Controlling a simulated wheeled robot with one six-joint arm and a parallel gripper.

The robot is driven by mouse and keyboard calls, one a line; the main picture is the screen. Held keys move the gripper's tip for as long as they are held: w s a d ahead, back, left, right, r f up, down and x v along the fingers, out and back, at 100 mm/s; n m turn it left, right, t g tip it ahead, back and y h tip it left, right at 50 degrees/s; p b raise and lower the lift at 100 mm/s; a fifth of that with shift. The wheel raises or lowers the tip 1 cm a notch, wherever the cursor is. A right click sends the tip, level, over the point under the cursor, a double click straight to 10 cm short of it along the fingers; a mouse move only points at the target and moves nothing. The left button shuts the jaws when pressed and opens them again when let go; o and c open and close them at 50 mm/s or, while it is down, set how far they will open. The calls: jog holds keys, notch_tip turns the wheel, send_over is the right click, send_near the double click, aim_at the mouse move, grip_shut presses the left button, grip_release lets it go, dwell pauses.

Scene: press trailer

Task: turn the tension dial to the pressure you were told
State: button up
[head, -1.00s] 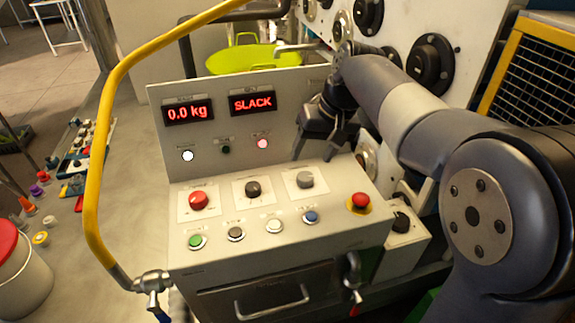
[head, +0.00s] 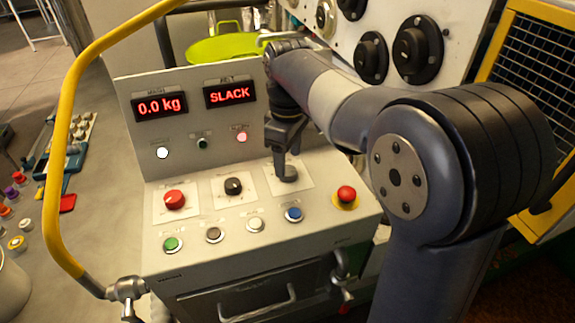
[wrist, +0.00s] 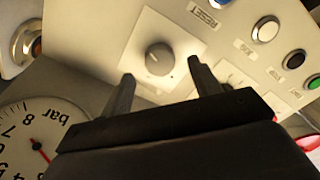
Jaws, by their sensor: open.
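My gripper (head: 284,172) is over the rightmost dial of the sloping control panel, and its fingers hide most of that dial in the head view. In the wrist view my gripper (wrist: 160,82) is open, with its two fingers apart. The round grey dial (wrist: 159,58) on its white plate lies just beyond the fingertips, in line with the gap. Nothing is held. I cannot read which dial is labelled tension. A red dial (head: 174,199) and a black dial (head: 233,186) sit to the left. The displays read 0.0 kg (head: 160,106) and SLACK (head: 230,93).
A red mushroom button (head: 346,194) stands close right of the gripper. A row of round buttons, including green (head: 172,244) and blue (head: 294,214), lies in front. A yellow rail (head: 62,150) rises at left. A bar gauge (wrist: 35,140) shows in the wrist view.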

aim_at(288, 170)
jog(key=shift+f, duration=1.6)
jog(key=c, duration=1)
